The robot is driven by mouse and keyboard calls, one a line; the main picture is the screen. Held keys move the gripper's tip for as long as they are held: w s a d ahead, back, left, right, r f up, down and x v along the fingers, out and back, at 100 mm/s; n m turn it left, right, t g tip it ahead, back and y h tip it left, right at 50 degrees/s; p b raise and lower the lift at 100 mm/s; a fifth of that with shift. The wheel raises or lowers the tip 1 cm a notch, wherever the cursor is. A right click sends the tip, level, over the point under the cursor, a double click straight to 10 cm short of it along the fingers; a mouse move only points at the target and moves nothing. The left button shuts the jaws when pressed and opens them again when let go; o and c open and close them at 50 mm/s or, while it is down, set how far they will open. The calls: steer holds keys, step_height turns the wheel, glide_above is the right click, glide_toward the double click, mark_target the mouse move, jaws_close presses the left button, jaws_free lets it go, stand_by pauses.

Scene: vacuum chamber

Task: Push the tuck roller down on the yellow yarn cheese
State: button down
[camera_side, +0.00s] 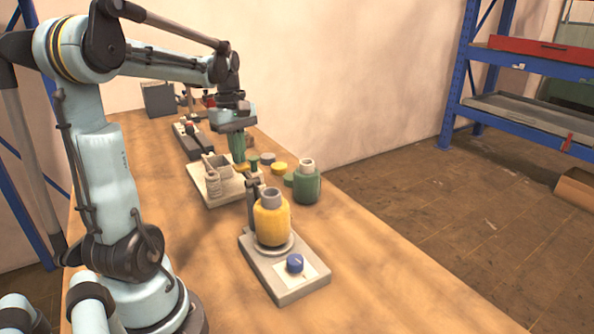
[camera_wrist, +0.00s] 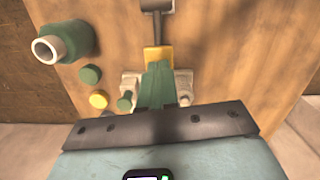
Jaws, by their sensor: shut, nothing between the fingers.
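The yellow yarn cheese (camera_side: 272,221) stands upright on a round seat on a grey base with a blue knob (camera_side: 295,263). A dark upright lever part (camera_side: 252,192), apparently the tuck roller's arm, rises close behind it. My gripper (camera_side: 238,155) points down behind the cheese, its green fingers shut and empty. In the wrist view the gripper (camera_wrist: 156,72) ends over a yellow piece (camera_wrist: 158,56) joined to a dark stem (camera_wrist: 158,28). I cannot tell whether the fingertips touch it. The roller itself is not clear, and the cheese is not seen in the wrist view.
A green yarn cheese (camera_side: 307,186) stands to the right; it also shows in the wrist view (camera_wrist: 64,42). Small green and yellow discs (camera_side: 279,168) lie near it. A pale tray (camera_side: 216,198) with a grey box sits below-left of my gripper. The table front is clear.

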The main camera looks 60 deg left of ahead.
mark_target(240, 166)
steer(key=shift+w+f, duration=0.1)
steer(key=shift+f, duration=1.95)
steer(key=shift+a, duration=0.1)
steer(key=a, duration=0.2)
steer(key=a+r, duration=0.1)
steer(key=shift+s, duration=0.35)
step_height(240, 166, up, 13)
steer(key=shift+a+h, duration=0.15)
steer(key=shift+h, duration=0.25)
steer(key=shift+w+f, duration=0.1)
steer(key=shift+w, duration=0.05)
steer(key=w+d+f+m+t+y, duration=0.1)
steer(key=d+f+m+t, duration=0.2)
steer(key=d, duration=1.1)
steer(key=w+d+f+m+t+y, duration=0.1)
steer(key=d+f+m+t, duration=0.3)
steer(key=d+f+m, duration=0.4)
steer(key=w+d+m, duration=0.1)
steer(key=d+m, duration=0.4)
steer(key=m, duration=0.3)
steer(key=shift+d+f+m, duration=0.3)
steer(key=shift+d+f, duration=0.05)
